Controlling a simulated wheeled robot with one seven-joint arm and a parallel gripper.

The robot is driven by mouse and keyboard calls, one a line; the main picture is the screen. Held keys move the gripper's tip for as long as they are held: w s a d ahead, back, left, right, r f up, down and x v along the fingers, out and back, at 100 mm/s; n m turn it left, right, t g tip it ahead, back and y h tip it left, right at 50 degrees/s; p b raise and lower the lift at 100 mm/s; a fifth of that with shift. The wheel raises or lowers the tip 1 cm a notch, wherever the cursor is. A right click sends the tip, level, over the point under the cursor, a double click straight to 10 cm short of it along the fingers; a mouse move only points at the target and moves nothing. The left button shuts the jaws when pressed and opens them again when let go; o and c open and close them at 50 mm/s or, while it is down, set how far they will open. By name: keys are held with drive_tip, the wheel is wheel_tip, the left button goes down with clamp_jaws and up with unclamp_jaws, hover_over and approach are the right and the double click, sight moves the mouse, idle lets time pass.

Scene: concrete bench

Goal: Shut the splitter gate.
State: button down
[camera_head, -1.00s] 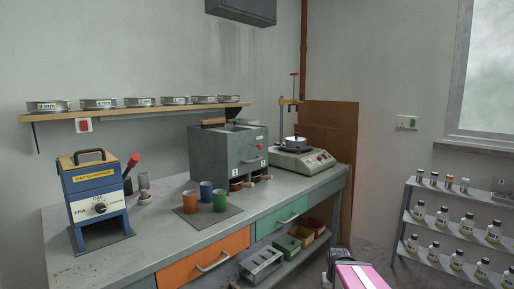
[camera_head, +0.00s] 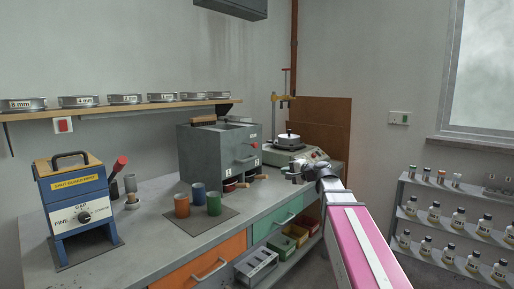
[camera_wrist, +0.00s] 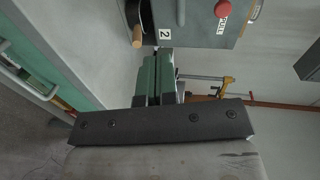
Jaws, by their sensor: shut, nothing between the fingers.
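The splitter is a grey metal box (camera_head: 212,158) on the bench, with an open top and a wooden handle (camera_head: 204,120) at its upper rim. A red knob (camera_head: 252,145) is on its front, and small wooden handles (camera_head: 261,177) stick out low down. I cannot tell which part is the gate or how far open it is. The wrist view shows the box (camera_wrist: 205,30) with its red knob (camera_wrist: 223,8), a "PULL" label and a "2" label. My gripper (camera_head: 290,173) is shut and empty, right of the box and apart from it; it also shows in the wrist view (camera_wrist: 161,60).
Orange, blue and green cups (camera_head: 198,199) stand on a mat before the box. A shelf of sieves (camera_head: 120,108) hangs above. A bottle rack (camera_head: 450,225) is at right.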

wheel_tip(320, 180, up, 7)
drive_tip(key=w+m+t+y, duration=0.1)
drive_tip(key=w+y, duration=0.1)
approach(256, 146)
drive_tip(key=x, duration=0.6)
drive_tip(key=shift+w+a, duration=0.45)
drive_tip(key=shift+a, duration=0.15)
drive_tip(key=shift+x, duration=2.5)
